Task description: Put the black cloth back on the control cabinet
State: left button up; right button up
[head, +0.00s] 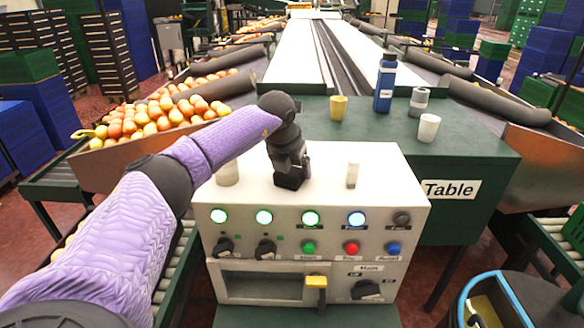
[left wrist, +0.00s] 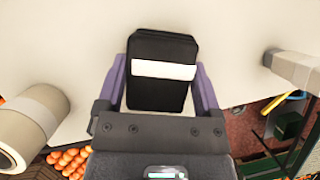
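The control cabinet (head: 225,272) stands front centre with a white top and a panel of lit lamps, knobs and buttons. My left gripper (head: 291,178) points down over the middle of its top. In the left wrist view a black folded item with a white band, which looks like the black cloth (left wrist: 160,98), fills the space between the two purple fingers of my left gripper (left wrist: 160,72). The fingers appear to meet its side edges. In the head view it shows as a dark block at or just above the cabinet top; a small gap cannot be ruled out. My right gripper is not in view.
A pale cylinder (head: 228,174) and a small white piece (head: 352,174) stand on the cabinet top, either side of the gripper. Behind is the green table (head: 455,150) with a yellow cup (head: 338,108), blue bottle (head: 385,82) and white cup (head: 428,127). A bin (head: 512,295) stands front right.

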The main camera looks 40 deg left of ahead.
pick_arm(q)
jog(key=shift+o, duration=0.9)
jog(key=shift+r, duration=0.15)
jog(key=p+v, duration=0.3)
jog(key=v, duration=0.9)
